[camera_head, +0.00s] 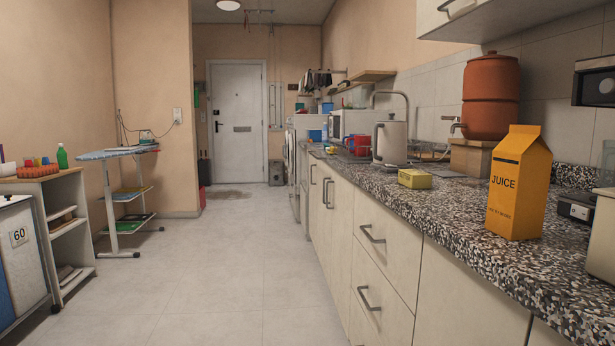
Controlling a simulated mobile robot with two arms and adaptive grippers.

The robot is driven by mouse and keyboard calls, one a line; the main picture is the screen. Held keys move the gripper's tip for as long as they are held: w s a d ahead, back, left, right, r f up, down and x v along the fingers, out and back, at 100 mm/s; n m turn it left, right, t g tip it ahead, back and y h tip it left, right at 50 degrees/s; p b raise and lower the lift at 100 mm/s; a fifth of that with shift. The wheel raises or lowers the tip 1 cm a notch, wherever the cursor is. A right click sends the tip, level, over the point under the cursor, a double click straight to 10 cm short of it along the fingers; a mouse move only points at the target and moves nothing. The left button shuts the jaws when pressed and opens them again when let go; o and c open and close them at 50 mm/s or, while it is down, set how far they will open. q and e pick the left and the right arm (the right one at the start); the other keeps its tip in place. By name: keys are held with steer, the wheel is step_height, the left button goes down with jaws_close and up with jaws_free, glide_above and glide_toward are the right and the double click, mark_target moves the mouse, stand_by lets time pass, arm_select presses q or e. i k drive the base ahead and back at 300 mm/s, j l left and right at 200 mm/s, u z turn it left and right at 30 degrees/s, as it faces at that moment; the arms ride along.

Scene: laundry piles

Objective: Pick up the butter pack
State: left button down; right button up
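A small yellow block-shaped pack (414,179), which looks like the butter pack, lies on the speckled countertop (440,205) near its front edge. It sits in front of the cream kettle (390,139) and left of the orange juice carton (519,183). The pack is unobstructed, and any print on it is too small to read. Neither of my grippers shows in the head view.
Drawers with metal handles (372,234) front the counter. A terracotta water vessel (490,97) stands behind the pack to the right. A red mug (358,145) is farther back. An ironing board (118,153) and shelf unit (62,230) stand left. The tiled floor (225,270) between is clear.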

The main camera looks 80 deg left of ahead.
mark_target(413, 179)
steer(key=u, duration=1.95)
steer(key=i+j+u, duration=0.2)
steer(key=i+j, duration=1.15)
steer(key=j, duration=0.1)
